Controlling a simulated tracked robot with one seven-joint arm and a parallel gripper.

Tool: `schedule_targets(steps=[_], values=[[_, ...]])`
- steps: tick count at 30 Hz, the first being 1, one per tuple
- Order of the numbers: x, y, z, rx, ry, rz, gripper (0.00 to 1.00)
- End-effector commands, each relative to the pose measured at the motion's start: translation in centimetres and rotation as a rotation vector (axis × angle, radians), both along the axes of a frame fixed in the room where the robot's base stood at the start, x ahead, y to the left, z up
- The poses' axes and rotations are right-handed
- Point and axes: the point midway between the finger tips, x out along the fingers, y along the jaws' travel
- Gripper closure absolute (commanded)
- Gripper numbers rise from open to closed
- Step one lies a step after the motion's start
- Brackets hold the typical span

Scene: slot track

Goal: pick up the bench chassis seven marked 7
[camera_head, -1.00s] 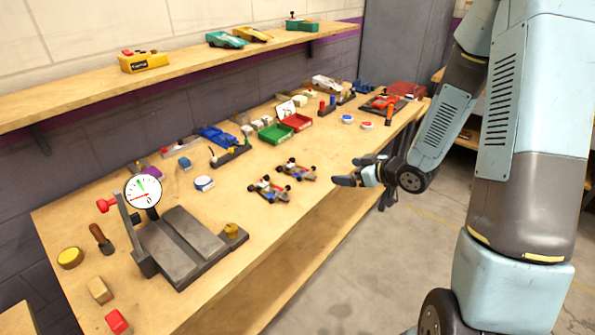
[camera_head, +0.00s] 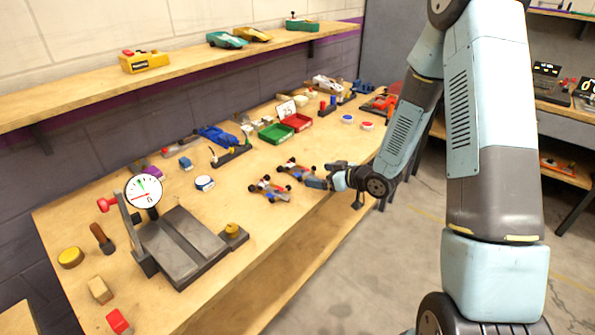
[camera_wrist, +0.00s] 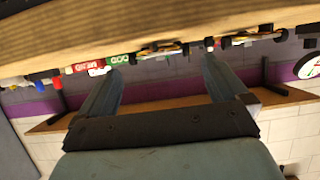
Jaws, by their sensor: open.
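Two small chassis with wheels lie on the bench in the head view: a farther one (camera_head: 297,169) and a nearer one (camera_head: 268,190). I cannot read a 7 on either, so which is marked 7 is unclear. My gripper (camera_head: 320,175) is open and empty at the bench's front edge, just right of the farther chassis. In the wrist view, my gripper (camera_wrist: 160,68) has its two fingers spread. The farther chassis (camera_wrist: 162,50) shows edge-on beyond and between them. The nearer chassis (camera_wrist: 246,38) shows right of the right finger.
A grey fixture (camera_head: 185,245) with a dial gauge (camera_head: 143,191) stands at the near left. Green (camera_head: 275,133) and red (camera_head: 296,122) trays and a white-topped round tin (camera_head: 204,182) lie behind the chassis. A shelf (camera_head: 90,95) runs along the wall. Bare bench surrounds the chassis.

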Motion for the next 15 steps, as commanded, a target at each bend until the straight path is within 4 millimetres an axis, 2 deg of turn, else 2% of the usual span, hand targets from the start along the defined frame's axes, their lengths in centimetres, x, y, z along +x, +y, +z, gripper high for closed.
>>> schedule_targets(steps=[15], values=[[3.0,3.7,-1.8,0.000,0.000,0.000,0.00]])
